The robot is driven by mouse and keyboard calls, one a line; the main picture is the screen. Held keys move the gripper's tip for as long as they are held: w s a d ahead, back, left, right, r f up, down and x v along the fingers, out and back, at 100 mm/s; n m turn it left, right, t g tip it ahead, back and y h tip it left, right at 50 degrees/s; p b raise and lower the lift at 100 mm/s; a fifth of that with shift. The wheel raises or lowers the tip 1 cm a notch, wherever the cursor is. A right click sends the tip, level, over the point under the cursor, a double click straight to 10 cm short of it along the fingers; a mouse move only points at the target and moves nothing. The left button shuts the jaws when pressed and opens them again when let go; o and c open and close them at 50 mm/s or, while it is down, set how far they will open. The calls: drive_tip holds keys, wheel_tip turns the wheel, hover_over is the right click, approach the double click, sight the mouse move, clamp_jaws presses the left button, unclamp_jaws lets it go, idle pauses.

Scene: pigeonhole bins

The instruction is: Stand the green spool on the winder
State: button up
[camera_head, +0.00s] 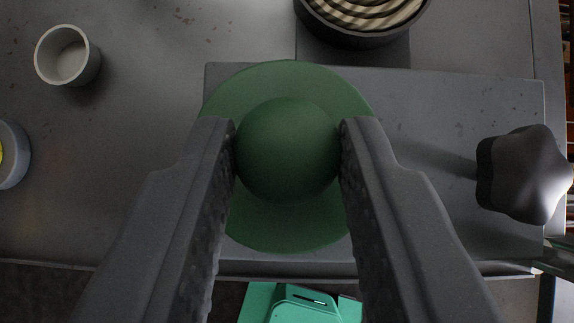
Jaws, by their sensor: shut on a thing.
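The green spool (285,222) is in the middle of the view, seen from above as a round flange with a rounded hub on top. My gripper (287,140) is shut on the hub, one finger on each side. A grey flat plate (440,110) lies below and to the right, with a dark star-shaped knob (525,172) at its right end; it looks like the winder. The spool covers the left part of this plate. I cannot tell whether the spool touches it, and any post beneath the spool is hidden.
A dark round container with a striped coil (360,12) stands at the top. A small pale cup (67,55) is at the upper left, and a grey cup with something yellow (12,155) is at the left edge. A teal object (300,304) is below the bench edge.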

drive_tip(key=shift+f, duration=0.15)
drive_tip(key=shift+f+b, duration=0.35)
drive_tip(key=shift+b, duration=0.05)
drive_tip(key=shift+f+b, duration=0.5)
drive_tip(key=shift+f, duration=0.1)
drive_tip(key=o, duration=1)
drive_tip(key=shift+c, duration=0.2)
drive_tip(key=shift+b+v, duration=0.35)
drive_tip(key=shift+v, duration=2.6)
drive_tip(key=shift+s+r, duration=0.1)
